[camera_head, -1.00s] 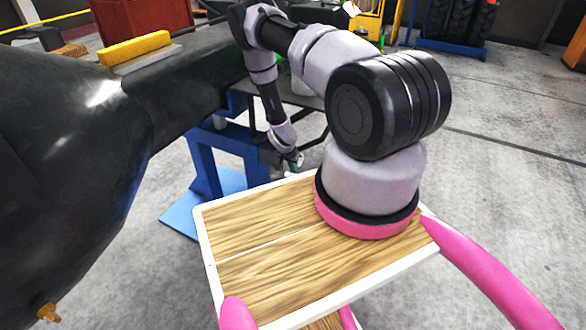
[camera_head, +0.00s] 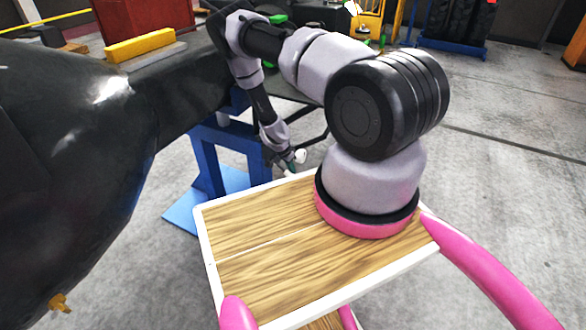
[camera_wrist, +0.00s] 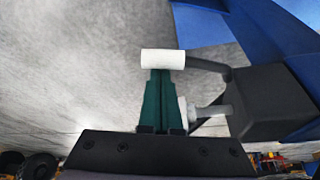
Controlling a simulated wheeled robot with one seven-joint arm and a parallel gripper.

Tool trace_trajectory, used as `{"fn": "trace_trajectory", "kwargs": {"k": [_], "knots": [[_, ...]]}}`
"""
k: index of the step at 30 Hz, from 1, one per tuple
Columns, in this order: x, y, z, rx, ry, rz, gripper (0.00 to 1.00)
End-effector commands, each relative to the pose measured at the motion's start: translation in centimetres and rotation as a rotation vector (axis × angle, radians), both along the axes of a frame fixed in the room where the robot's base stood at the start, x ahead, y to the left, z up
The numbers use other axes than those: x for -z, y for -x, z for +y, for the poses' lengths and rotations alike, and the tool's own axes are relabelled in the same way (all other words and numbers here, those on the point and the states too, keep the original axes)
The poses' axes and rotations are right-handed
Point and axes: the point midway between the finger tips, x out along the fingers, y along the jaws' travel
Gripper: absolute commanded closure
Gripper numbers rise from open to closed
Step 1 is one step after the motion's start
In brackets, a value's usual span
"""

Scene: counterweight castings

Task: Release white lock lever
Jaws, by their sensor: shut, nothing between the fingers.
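The white lock lever shows in the wrist view as a white cylindrical grip (camera_wrist: 163,59) on a grey bar that runs right to a dark housing (camera_wrist: 268,100). My gripper (camera_wrist: 161,74) has its green fingers shut together, with nothing between them. The fingertips are right at the lower side of the white grip; I cannot tell whether they touch it. A second, smaller white piece (camera_wrist: 183,110) on a grey rod is partly hidden behind the fingers. In the head view my gripper (camera_head: 291,166) is small, beside a white end (camera_head: 300,156).
A blue stand (camera_head: 215,165) is left of my gripper, under a dark bench carrying a yellow bar (camera_head: 140,46). A large black rounded body (camera_head: 70,160) fills the left. A red box (camera_head: 145,18) stands behind. Grey floor at right is open.

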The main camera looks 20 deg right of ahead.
Motion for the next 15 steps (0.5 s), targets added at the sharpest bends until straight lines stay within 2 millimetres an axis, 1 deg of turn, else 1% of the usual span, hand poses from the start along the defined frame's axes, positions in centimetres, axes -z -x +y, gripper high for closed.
{"fn": "trace_trajectory", "kwargs": {"k": [1, 6, 15], "knots": [[0.0, 0.0, 0.5, 0.040, 0.002, 0.000, 1.00], [0.1, 0.4, 2.0, 0.200, 0.002, 0.000, 1.00], [0.1, 0.5, 4.3, 0.455, 0.002, -0.001, 1.00]]}}
